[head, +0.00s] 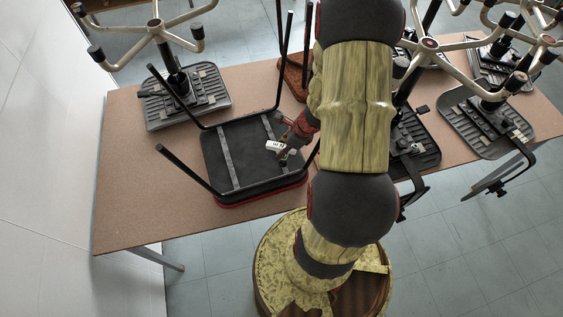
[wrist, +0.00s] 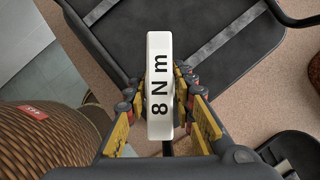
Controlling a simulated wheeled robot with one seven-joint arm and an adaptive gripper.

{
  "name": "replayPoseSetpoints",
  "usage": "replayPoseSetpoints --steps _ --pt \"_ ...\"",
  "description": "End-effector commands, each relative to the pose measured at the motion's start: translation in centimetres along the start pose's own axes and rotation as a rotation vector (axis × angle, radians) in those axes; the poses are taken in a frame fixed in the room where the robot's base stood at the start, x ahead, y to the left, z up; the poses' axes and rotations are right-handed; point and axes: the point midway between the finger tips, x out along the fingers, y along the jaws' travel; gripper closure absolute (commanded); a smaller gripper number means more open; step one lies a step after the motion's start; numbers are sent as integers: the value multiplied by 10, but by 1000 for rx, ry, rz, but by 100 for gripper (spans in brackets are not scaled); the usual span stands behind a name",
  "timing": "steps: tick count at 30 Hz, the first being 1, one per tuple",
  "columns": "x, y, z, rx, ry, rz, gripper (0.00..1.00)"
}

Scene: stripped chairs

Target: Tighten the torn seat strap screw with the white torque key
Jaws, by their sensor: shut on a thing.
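My gripper (head: 288,140) is shut on the white torque key (head: 274,145), over the right part of an upturned black chair seat (head: 217,160). In the wrist view the torque key (wrist: 159,85) shows its white face marked "8 Nm", held between the gripper's yellow and black fingers (wrist: 160,100). Two grey straps run across the seat's underside: a left strap (head: 226,158) and a right strap (head: 268,127). In the wrist view one strap (wrist: 228,38) crosses the seat (wrist: 170,35) at the upper right. I cannot make out a tear or the screw. The key's lower tip is hidden.
The chairs lie on a brown table (head: 130,190). An upturned chair base (head: 185,95) stands at the back left, and several more crowd the right side. Black legs (head: 190,168) stick up from the seat. The table's front left is clear.

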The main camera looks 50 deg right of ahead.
Motion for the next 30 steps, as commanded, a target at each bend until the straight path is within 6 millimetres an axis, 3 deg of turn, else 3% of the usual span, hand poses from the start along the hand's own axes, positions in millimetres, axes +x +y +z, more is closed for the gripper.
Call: replayPoseSetpoints --steps 1,18,30 --pt "-4 -7 1 0 -3 -13 100" --pt "-40 -8 17 -2 -3 -14 100" --pt "-39 -5 17 -1 -2 -8 100"
